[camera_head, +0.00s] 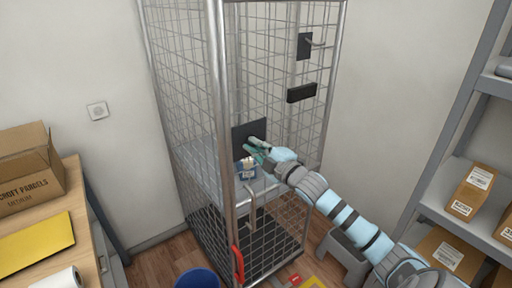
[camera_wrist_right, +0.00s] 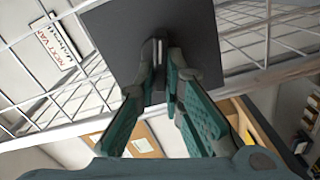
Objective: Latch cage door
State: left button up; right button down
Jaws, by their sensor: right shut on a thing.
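The tall mesh cage (camera_head: 222,110) stands against the wall in the head view. A square dark plate (camera_head: 240,132) is on its mesh, and my right gripper (camera_head: 257,148) is at this plate. In the right wrist view, the plate (camera_wrist_right: 203,40) fills the upper middle. My right gripper (camera_wrist_right: 160,75) is shut on a small grey metal piece (camera_wrist_right: 158,48) in front of the plate; the fingers hide most of it. Another dark plate with a lever (camera_head: 304,46) and a black block (camera_head: 301,93) are higher on the cage. My left gripper is not in view.
A small blue and white item (camera_head: 246,173) shows at the cage's shelf level. A red handle (camera_head: 237,265) is on the cage's lower front. A blue bin (camera_head: 197,279), a grey step stool (camera_head: 343,253) and a parcel shelf (camera_head: 455,160) are close by. A table (camera_head: 93,245) is at left.

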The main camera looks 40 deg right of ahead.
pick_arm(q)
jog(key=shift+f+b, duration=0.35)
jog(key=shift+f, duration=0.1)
pick_arm(e)
jog(key=shift+f+n, duration=0.2)
jog(key=shift+n, duration=1.6)
jog(key=c, duration=1.7)
grip_release()
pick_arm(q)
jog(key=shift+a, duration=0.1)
